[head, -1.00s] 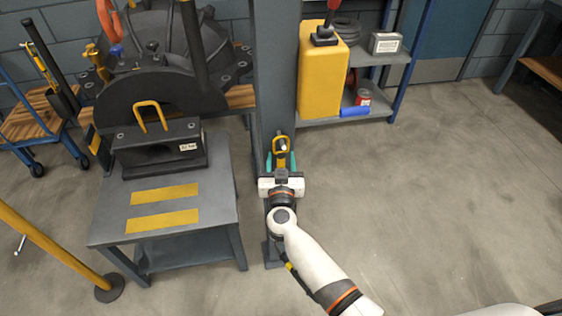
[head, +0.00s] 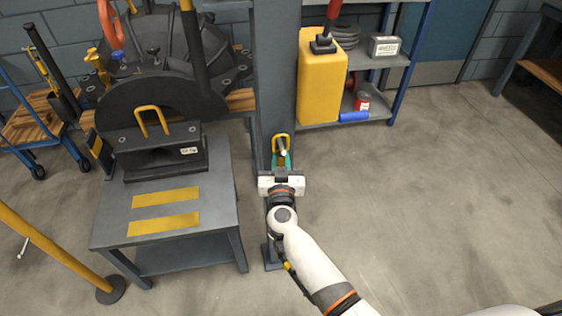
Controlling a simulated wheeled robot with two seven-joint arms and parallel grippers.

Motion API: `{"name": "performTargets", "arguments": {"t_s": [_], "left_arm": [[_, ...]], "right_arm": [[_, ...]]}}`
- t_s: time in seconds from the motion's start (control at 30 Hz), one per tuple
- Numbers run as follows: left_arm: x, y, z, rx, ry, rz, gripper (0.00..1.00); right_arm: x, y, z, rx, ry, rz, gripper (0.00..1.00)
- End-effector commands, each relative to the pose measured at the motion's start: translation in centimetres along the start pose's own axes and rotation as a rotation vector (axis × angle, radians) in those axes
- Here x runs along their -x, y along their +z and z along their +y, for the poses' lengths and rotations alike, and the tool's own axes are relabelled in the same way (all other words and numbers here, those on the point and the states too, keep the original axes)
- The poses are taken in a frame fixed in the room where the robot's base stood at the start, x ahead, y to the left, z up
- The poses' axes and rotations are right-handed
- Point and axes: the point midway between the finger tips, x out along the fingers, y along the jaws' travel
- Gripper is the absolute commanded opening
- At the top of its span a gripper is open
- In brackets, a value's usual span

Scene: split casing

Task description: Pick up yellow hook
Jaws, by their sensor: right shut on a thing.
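The yellow hook (head: 273,141) is a small yellow loop against the front of the grey upright post. A small pale peg-like piece shows inside or in front of the loop. My right gripper (head: 282,160) comes up from below with teal fingers, and its fingers are closed on the lower part of the hook. The fingers and the white gripper body hide that lower part. I cannot tell whether the hook is clear of the post. My left gripper is out of view.
The grey post (head: 276,80) stands directly behind the hook. To its left is a grey table (head: 219,200) with a black block (head: 165,155) bearing a yellow handle. To the right is a shelf (head: 385,118) with a yellow canister (head: 321,80). The floor at right is clear.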

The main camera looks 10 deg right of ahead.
Motion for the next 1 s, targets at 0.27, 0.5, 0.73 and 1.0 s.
{"name": "performTargets", "arguments": {"t_s": [0.27,0.5,0.73,1.0], "left_arm": [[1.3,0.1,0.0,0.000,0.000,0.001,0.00],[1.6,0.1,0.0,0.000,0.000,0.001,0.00],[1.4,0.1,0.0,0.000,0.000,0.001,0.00],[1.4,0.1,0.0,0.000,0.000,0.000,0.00]], "right_arm": [[4.9,0.9,0.0,-0.001,0.001,0.002,0.00],[11.2,0.8,0.0,-0.002,0.000,0.004,0.00],[16.0,0.8,0.0,0.000,0.000,0.001,0.00],[18.0,0.9,0.0,0.000,-0.001,-0.001,0.00]]}}
